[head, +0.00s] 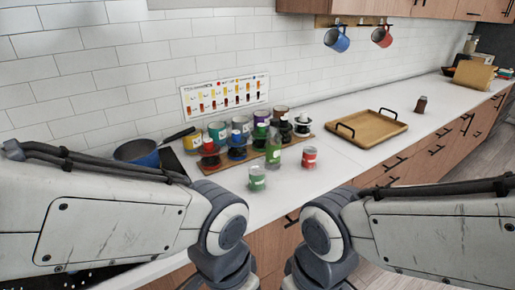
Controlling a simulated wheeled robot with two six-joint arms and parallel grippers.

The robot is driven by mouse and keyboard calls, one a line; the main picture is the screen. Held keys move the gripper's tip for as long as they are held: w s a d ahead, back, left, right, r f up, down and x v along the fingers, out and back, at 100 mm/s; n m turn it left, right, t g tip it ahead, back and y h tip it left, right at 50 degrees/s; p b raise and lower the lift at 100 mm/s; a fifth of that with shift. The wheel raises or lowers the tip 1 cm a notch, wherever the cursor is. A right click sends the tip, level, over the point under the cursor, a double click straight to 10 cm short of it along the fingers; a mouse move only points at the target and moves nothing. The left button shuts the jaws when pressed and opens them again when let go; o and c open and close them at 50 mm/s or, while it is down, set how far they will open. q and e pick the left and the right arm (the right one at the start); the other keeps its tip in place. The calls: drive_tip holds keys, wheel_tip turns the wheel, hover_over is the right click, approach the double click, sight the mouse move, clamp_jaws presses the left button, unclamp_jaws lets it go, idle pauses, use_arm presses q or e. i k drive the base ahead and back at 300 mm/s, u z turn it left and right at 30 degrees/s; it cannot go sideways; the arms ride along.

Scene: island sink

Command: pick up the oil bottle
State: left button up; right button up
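A tall green bottle (273,152) with a pale label stands at the front edge of the crowded wooden board. It looks most like the oil bottle, but its label is too small to read. A small dark brown bottle (421,105) stands alone on the counter farther right, beyond the tray. My two arms come in from the left and right in the lower part of the head view, bent at the joints before the counter. Both grippers are out of the picture below, so their fingers do not show.
Several jars and cans crowd the wooden board (214,167). A green jar (257,178) and a red-labelled can (309,157) stand in front. A blue pan (138,152) is at left. A wooden tray (368,128) with black handles lies right. Counter (335,172) beside it is clear.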

sight(274, 138)
drive_tip(key=z, duration=1.65)
drive_tip(key=i, duration=2.15)
drive_tip(key=u, duration=3.45)
drive_tip(key=i, duration=0.5)
drive_tip(key=z, duration=0.05)
